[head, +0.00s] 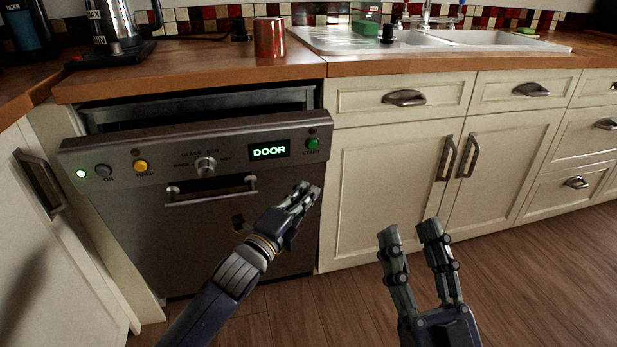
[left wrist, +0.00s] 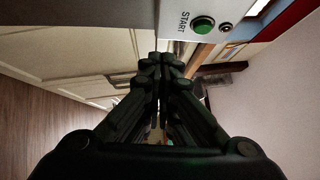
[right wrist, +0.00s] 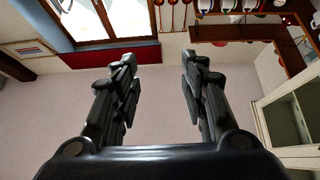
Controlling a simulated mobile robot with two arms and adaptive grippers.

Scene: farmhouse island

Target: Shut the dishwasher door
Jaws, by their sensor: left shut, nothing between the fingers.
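The dishwasher door (head: 220,230) is a dark steel panel under the wooden counter. It is tilted out a little at the top, with a dark gap between its top edge and the counter. Its control strip shows a lit "DOOR" display (head: 269,151), a knob and a green START button, which is also in the left wrist view (left wrist: 203,25). A bar handle (head: 211,195) sits below the knob. My left gripper (head: 304,192) is shut and empty, in front of the door's right side; contact cannot be told. My right gripper (head: 408,230) is open and empty, in front of the cabinets.
Cream cabinets (head: 375,195) with metal handles stand right of the dishwasher, and another cabinet stands at the left. A copper mug (head: 269,37), a kettle base and a sink (head: 440,40) are on the counter. The wooden floor (head: 540,270) is clear.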

